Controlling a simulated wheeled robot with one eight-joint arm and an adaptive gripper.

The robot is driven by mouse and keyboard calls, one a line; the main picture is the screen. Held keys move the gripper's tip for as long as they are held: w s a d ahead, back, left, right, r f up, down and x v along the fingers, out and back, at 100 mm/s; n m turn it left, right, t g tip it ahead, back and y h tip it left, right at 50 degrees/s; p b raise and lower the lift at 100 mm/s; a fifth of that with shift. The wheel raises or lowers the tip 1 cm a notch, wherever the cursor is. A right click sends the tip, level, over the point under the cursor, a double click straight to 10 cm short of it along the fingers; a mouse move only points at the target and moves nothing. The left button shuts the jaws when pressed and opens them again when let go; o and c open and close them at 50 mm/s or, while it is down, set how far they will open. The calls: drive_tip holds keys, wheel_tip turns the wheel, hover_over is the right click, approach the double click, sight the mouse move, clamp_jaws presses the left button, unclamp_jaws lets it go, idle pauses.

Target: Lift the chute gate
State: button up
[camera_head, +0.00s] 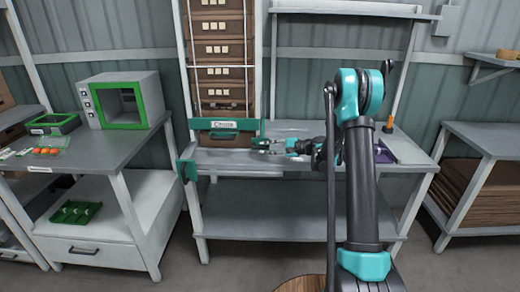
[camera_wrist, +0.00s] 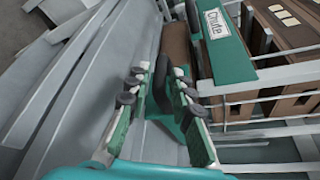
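The chute gate is a green panel lettered "Chute" (camera_head: 222,124) at the foot of a tall stack of brown crates. It looks lowered. In the wrist view the green panel (camera_wrist: 235,58) is at upper right, seen at a slant. A dark rounded bar (camera_wrist: 160,82) with a green piece at its base stands between my fingers; it may be the gate's handle. My gripper (camera_head: 258,145) is right beside the gate's right end, above the bench. Its two green fingers (camera_wrist: 158,80) are apart, one on each side of the bar. I cannot tell whether they touch it.
The crate stack (camera_head: 221,65) rises behind the gate, with white frame rails. The grey bench (camera_head: 300,170) extends to the right. A green-framed box (camera_head: 125,100) stands on the left table. Another bench (camera_head: 490,140) is at right. The bench's middle is mostly clear.

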drive_tip(key=shift+x, duration=1.7)
clamp_jaws()
